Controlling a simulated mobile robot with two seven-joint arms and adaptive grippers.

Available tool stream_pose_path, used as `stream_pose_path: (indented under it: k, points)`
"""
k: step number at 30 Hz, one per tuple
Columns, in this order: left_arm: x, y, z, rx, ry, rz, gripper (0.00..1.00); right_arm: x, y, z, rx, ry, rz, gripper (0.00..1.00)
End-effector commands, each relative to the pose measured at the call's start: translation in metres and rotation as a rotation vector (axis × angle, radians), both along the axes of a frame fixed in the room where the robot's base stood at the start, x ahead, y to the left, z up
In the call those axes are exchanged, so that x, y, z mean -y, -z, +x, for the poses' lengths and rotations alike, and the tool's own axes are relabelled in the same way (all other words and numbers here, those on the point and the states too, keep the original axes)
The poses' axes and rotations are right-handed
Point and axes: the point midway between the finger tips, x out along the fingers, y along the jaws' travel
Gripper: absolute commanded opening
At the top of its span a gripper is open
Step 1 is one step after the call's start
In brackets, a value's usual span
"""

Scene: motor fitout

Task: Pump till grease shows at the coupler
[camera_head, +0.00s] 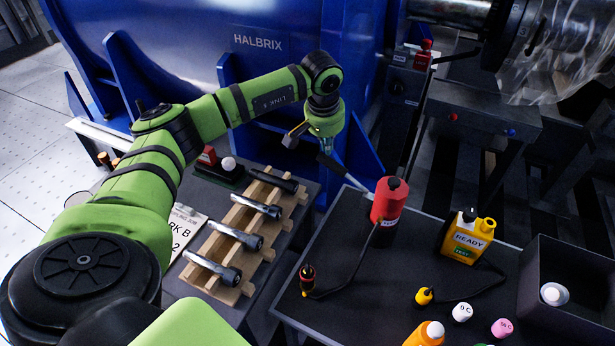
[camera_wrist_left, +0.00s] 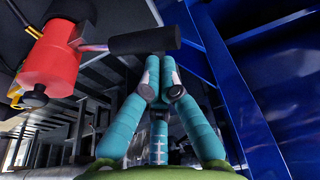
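A red grease pump (camera_head: 387,203) stands upright on the dark right-hand table. Its lever slants up and left to a black grip (camera_head: 331,162). A black hose runs from the pump to a small dark fitting with orange marks (camera_head: 307,281) on the table's left part; no grease can be made out there. My left gripper (camera_head: 327,149) is right at the grip. In the left wrist view its teal fingers are drawn together, tips at the grip's lower edge (camera_wrist_left: 143,41), the red pump (camera_wrist_left: 50,65) at upper left. I cannot tell whether they touch. My right gripper is not in view.
A yellow READY unit (camera_head: 468,238), a dark open bin (camera_head: 570,290) and several small bottles share the right table. A wooden rack (camera_head: 226,240) of metal-ended tools stands on the left table. The blue HALBRIX motor housing (camera_head: 260,70) rises close behind my arm.

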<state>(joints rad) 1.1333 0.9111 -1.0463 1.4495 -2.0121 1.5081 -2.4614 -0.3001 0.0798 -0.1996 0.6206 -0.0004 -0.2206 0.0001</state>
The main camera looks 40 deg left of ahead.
Motion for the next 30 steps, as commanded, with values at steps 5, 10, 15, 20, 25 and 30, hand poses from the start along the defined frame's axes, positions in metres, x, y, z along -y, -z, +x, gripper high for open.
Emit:
stream_pose_path:
  k: [5, 10, 15, 20, 25, 30]
  points:
    - [0.000, -0.014, 0.000, 0.001, 0.000, 0.000, 0.00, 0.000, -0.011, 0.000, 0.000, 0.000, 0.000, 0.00]
    - [0.000, -0.032, 0.000, 0.000, 0.000, 0.001, 0.00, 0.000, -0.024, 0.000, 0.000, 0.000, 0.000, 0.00]
    - [0.000, -0.048, 0.000, 0.000, 0.000, 0.000, 0.00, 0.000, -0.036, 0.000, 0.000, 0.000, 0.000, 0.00]
    - [0.000, -0.051, 0.000, 0.000, 0.000, 0.000, 0.00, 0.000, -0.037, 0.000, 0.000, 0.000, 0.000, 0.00]
    - [0.000, -0.050, 0.000, 0.000, 0.000, 0.000, 0.00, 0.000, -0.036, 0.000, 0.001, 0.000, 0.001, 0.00]
    - [0.000, -0.050, 0.000, 0.000, 0.000, 0.000, 0.00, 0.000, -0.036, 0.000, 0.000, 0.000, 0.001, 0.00]
